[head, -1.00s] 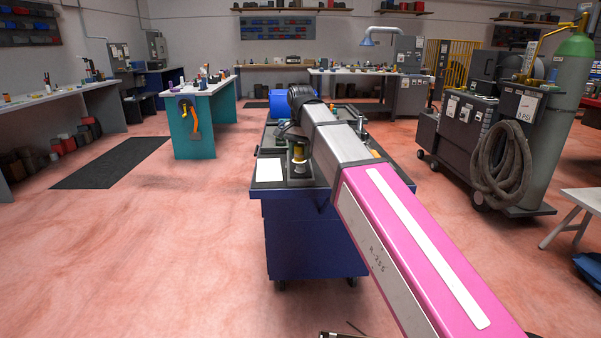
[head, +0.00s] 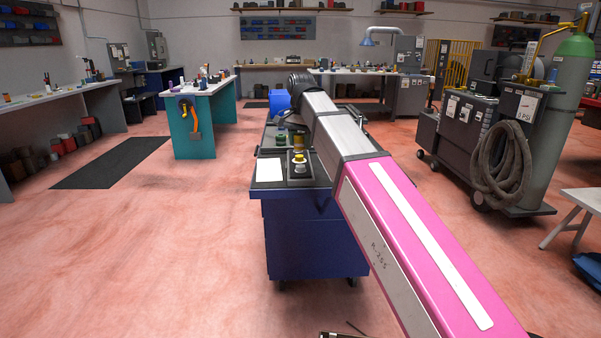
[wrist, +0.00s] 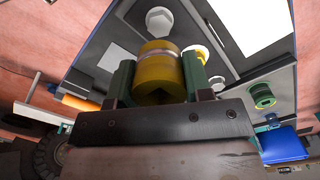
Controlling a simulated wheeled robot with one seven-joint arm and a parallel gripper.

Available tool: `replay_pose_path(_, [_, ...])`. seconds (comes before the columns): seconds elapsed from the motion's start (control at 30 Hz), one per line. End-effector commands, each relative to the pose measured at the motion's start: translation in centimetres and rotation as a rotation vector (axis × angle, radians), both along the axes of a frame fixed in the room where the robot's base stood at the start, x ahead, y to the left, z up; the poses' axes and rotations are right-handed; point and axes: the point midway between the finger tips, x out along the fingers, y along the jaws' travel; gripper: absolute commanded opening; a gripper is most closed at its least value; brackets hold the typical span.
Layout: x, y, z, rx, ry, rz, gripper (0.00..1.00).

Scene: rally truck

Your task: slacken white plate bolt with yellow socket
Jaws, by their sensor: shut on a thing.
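In the wrist view, my gripper (wrist: 159,80) has its green fingers shut around the yellow socket (wrist: 160,62). The socket hides part of the surface behind it. A white hexagonal bolt head (wrist: 159,18) is on the dark grey plate (wrist: 128,32), beyond the socket and apart from it. Another pale round part (wrist: 217,83) lies just right of the fingers. In the head view, the plate stands at the front of the blue cart (head: 315,235), with a small yellow and pale upright stack at it.
A white sheet (head: 270,169) lies left of the plate. A green socket (wrist: 262,96) and a blue bin (wrist: 283,145) show at the right of the wrist view. An orange-handled thing (wrist: 80,102) lies at the left.

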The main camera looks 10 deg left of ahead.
Motion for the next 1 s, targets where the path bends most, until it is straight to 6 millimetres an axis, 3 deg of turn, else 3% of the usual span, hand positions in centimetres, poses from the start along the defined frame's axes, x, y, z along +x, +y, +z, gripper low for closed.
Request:
replay_pose_path(0.2, [0.0,0.0,1.4,0.001,-0.001,0.0,0.0])
replay_pose_path(0.57, [0.0,0.1,1.5,0.0,0.0,0.0,0.0])
replay_pose_path(1.0, [-0.6,2.3,2.8,0.0,0.0,0.001,0.0])
